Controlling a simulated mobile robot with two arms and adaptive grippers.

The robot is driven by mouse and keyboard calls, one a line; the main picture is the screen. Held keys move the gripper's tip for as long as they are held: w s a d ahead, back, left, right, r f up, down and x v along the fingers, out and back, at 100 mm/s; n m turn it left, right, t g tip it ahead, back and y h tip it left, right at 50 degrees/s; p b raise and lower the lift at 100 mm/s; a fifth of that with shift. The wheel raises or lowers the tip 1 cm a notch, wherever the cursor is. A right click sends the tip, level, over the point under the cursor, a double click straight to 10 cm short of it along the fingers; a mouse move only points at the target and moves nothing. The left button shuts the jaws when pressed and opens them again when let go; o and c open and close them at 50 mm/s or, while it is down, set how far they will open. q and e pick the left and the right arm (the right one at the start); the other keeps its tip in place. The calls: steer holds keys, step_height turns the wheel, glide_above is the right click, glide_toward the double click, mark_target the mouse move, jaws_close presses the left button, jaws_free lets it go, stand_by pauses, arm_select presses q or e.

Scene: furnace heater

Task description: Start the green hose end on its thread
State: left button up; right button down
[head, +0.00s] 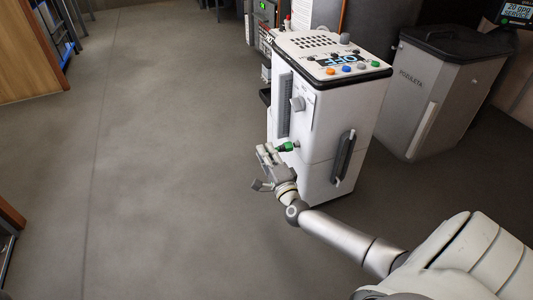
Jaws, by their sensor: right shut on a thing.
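The white heater cabinet (318,125) stands right of centre. The green hose end (286,147) shows as a small green piece close to the cabinet's left-hand face, low on that side. My right gripper (270,153) is shut on the green hose end, its fingers reaching up to it from the left. The thread is hidden behind the hose end, so I cannot tell whether the two touch or line up. My left gripper is not in view.
A grey lidded bin (440,95) stands right of the cabinet. A black handle (343,155) sticks out of the cabinet's front. A wooden cabinet (28,50) is at the far left. The floor on the left is clear.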

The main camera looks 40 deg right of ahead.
steer(key=shift+d, duration=0.25)
steer(key=shift+s+d, duration=0.1)
steer(key=shift+d, duration=0.1)
steer(key=shift+d, duration=0.3)
steer(key=shift+s+d+b, duration=0.15)
steer(key=shift+d+b, duration=0.15)
steer(key=shift+d, duration=0.15)
steer(key=c, duration=1.3)
jaws_free()
steer(key=shift+c, duration=0.2)
